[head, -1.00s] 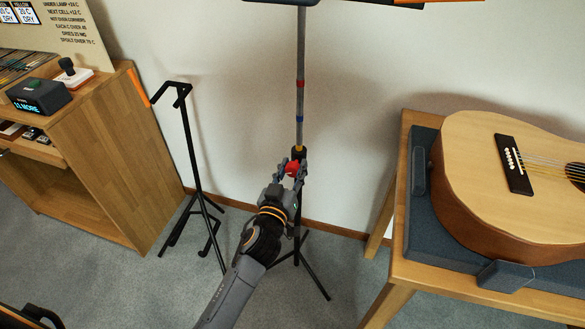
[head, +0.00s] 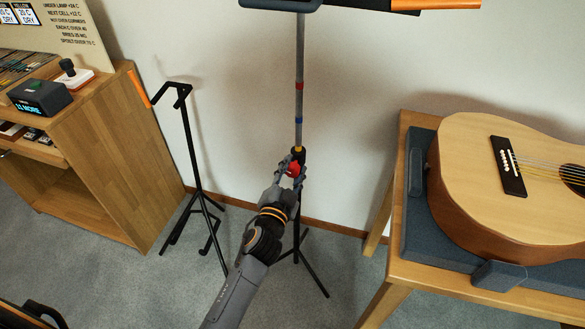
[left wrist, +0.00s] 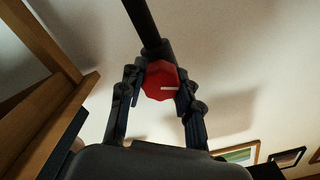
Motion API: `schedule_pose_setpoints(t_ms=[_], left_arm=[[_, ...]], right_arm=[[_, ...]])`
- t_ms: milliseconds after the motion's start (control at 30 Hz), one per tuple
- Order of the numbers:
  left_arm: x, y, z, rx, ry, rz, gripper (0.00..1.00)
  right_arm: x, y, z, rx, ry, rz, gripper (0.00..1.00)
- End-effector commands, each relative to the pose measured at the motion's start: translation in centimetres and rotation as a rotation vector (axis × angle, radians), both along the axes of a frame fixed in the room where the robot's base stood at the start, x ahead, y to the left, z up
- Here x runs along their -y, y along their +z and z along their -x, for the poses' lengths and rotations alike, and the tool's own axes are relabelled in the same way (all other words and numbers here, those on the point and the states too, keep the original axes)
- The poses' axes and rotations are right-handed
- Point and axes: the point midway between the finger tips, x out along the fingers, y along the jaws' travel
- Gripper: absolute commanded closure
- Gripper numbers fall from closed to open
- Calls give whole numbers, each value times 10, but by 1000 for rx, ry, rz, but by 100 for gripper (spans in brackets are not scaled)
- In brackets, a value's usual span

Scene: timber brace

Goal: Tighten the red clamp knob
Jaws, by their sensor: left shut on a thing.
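The red clamp knob (head: 293,169) sits on the collar of a vertical stand pole (head: 300,60) in the middle of the head view. My left gripper (head: 291,171) is shut on the knob, one finger on each side. In the left wrist view the red knob (left wrist: 161,81) lies between the two fingertips, and a white line on its face lies nearly level. The pole has red, blue and yellow bands above the collar. My right gripper is not in view.
A black guitar stand (head: 190,170) stands to the left, near a wooden cabinet (head: 110,160). On the right, a guitar (head: 480,150) lies on a padded wooden table (head: 408,235). A dark, orange-ended object (head: 370,5) tops the pole.

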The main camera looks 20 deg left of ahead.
Motion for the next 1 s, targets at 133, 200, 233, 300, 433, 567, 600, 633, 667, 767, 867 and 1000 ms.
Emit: schedule_pose_setpoints(t_ms=[133, 200, 233, 300, 433, 567, 600, 633, 667, 767, 867, 1000], left_arm=[[0, 1, 0, 6, 0, -140, 98], [1, 1, 0, 8, 0, -206, 98], [1, 0, 0, 9, 0, -235, 98], [1, 0, 0, 11, -1, -302, 98], [1, 0, 0, 16, -1, -425, 98], [1, -1, 0, 20, -1, -548, 98], [2, -1, 0, 21, -1, -587, 98], [1, -1, 0, 22, -1, -617, 98], [1, -1, 0, 23, -1, -644, 98], [1, -2, 0, 26, -1, -738, 98], [2, -2, 0, 29, -2, -824, 98], [2, -2, 0, 32, -2, -933, 98]], right_arm=[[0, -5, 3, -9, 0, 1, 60], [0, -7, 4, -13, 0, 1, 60], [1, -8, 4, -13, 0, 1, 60], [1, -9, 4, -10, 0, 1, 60], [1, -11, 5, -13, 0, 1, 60], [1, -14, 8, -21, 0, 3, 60], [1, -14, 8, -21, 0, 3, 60], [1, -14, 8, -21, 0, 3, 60], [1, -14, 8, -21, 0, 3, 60], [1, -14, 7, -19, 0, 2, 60], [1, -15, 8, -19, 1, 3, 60], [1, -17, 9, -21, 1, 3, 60]])
